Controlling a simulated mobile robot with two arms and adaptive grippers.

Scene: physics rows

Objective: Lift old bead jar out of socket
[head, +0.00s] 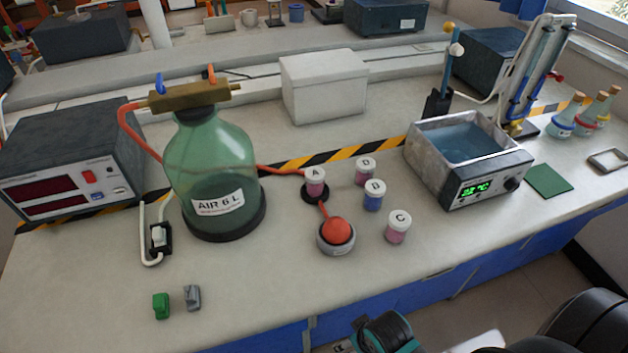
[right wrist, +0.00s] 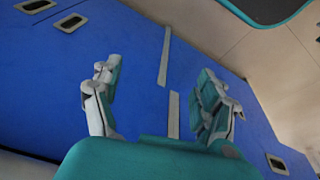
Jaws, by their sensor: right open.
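In the head view a small jar with a white lid marked A (head: 315,181) stands upright in a dark round socket (head: 316,196). An orange tube joins the socket to an orange bulb (head: 338,231) in front of it. Similar lidded jars marked D (head: 364,172), B (head: 373,196) and C (head: 397,228) stand on the bench to its right. My right gripper (right wrist: 160,98) is open and empty in the right wrist view, facing blue cabinet fronts, away from the jars. My left gripper is not in view.
A green glass bottle labelled AIR 6 L (head: 212,160) stands left of the jars. A water bath (head: 470,185) is to the right. A white box (head: 325,88) is behind. Green and grey small blocks (head: 161,305) lie front left. The front middle of the bench is clear.

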